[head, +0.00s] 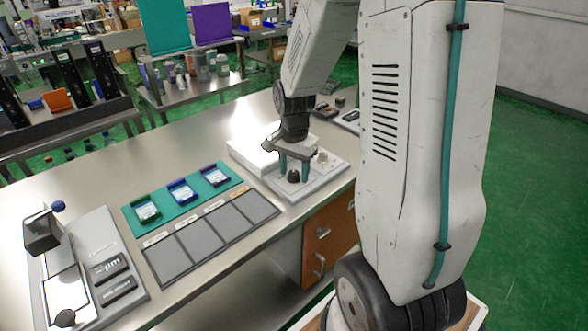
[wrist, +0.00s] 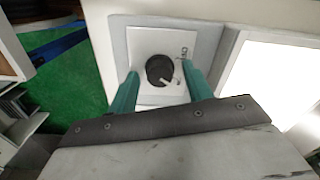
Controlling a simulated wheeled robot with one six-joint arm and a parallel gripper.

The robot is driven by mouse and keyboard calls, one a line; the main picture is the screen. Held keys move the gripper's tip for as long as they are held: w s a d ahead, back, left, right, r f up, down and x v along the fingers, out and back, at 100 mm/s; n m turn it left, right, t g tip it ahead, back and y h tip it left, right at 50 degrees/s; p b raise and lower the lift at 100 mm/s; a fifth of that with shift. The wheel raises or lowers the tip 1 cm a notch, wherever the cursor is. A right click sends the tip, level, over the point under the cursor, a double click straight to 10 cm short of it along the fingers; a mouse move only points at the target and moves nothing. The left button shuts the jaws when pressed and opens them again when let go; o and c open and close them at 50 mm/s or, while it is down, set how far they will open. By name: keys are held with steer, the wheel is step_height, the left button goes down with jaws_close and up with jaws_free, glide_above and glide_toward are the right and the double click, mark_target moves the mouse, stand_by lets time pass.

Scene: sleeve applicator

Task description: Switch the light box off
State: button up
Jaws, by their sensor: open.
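The light box (head: 250,152) is a white box on the bench, and its bright panel (wrist: 272,85) glows in the wrist view. Beside it is a grey base with a pale plate (wrist: 148,45) that carries a round black knob (wrist: 160,70) with a light pointer and small markings. The knob also shows in the head view (head: 294,176). My gripper (wrist: 162,72) is open and points down over the plate. Its teal fingers stand on either side of the knob, with a gap visible on each side. The exact fingertip height is hard to tell.
A second, light-coloured knob (head: 322,157) stands on the base behind my gripper. A teal mat (head: 160,222) with several small cases and a grey tray (head: 180,262) lie to the left. A device with a lit panel (head: 68,292) stands at the bench's near left.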

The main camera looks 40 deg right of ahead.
steer(key=c, duration=1)
steer(key=shift+o, duration=0.2)
steer(key=shift+n, duration=0.4)
steer(key=n, duration=1.3)
steer(key=o, duration=1)
steer(key=shift+c, duration=0.2)
steer(key=shift+r, duration=0.1)
